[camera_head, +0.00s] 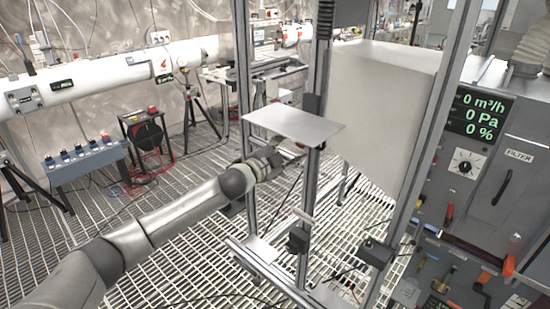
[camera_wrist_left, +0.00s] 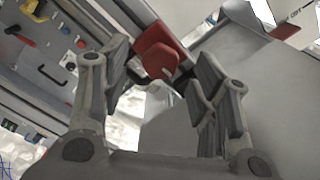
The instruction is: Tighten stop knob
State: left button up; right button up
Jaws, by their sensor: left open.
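A red knob (camera_wrist_left: 158,58), likely the stop knob, shows in the left wrist view just beyond and between my fingertips. My left gripper (camera_wrist_left: 163,72) is open, with one finger on each side of the knob's line. I cannot tell whether a finger touches it. In the head view my left gripper (camera_head: 283,158) is beside a metal upright, just below a flat grey plate (camera_head: 293,122). The knob cannot be made out clearly there. My right gripper is not in view.
Metal uprights (camera_head: 457,90) frame a large pale box (camera_head: 385,110) to the right of the gripper. A grey control panel (camera_head: 490,180) with a green readout stands at the right. A blue-grey box (camera_head: 85,160) and white pipe (camera_head: 110,72) are at the left.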

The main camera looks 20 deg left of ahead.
pick_arm(q)
jog(key=v, duration=1)
jog(key=shift+r, duration=0.1)
